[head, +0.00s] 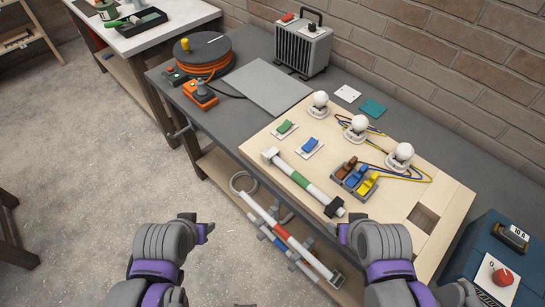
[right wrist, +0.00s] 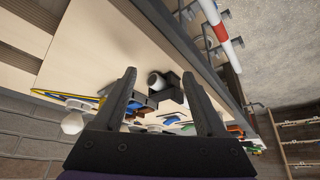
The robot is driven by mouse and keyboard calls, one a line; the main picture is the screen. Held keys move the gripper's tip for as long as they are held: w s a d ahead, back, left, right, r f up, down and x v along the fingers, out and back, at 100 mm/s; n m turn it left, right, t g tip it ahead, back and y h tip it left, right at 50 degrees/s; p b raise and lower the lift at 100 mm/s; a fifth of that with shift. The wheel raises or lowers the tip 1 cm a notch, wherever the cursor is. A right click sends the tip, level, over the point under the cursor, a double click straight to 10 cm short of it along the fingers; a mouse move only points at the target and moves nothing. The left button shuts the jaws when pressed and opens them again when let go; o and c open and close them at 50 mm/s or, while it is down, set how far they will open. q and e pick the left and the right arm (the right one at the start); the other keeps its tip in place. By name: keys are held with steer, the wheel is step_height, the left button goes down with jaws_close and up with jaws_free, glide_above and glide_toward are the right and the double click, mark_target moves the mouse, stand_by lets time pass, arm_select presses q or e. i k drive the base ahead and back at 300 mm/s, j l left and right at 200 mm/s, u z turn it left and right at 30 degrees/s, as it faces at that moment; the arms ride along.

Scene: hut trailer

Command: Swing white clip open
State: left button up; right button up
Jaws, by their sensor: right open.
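A white clip (head: 269,155) sits at the far left end of a white tube with a green band (head: 298,178) on the pale wooden board (head: 395,201). I cannot tell at this size whether its jaw is shut. A black clip (head: 334,207) sits at the tube's near right end. My right gripper (head: 347,230) is open and empty, just in front of the black clip. In the right wrist view its spread fingers (right wrist: 159,76) frame the tube's white end (right wrist: 157,81) and the black clip (right wrist: 173,92). My left gripper (head: 203,229) hangs over the floor, left of the bench; its fingers are unclear.
On the board are several white bulbs (head: 358,124), a green switch (head: 285,127), a blue switch (head: 310,145) and a colored lever connector (head: 367,182). A blue box (head: 488,238) stands at right.

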mark_target(269, 154)
steer(key=k+z, duration=0.1)
steer(key=k, duration=0.55)
steer(key=z, duration=1.65)
steer(key=j+z, duration=0.3)
steer(key=z, duration=0.2)
steer(key=k+j+z, duration=0.1)
steer(key=j+z, duration=0.2)
steer(key=z, duration=0.15)
steer(key=k+j, duration=0.15)
steer(key=j, duration=0.25)
steer(key=k+j, duration=0.15)
steer(key=j, duration=0.25)
steer(key=k+j, duration=0.15)
steer(key=j, duration=0.25)
steer(key=k+j, duration=0.15)
steer(key=j, duration=0.25)
steer(key=k+j, duration=0.15)
steer(key=j, duration=0.25)
steer(key=k+j, duration=0.15)
steer(key=j, duration=0.25)
steer(key=k+j, duration=0.15)
steer(key=j, duration=0.25)
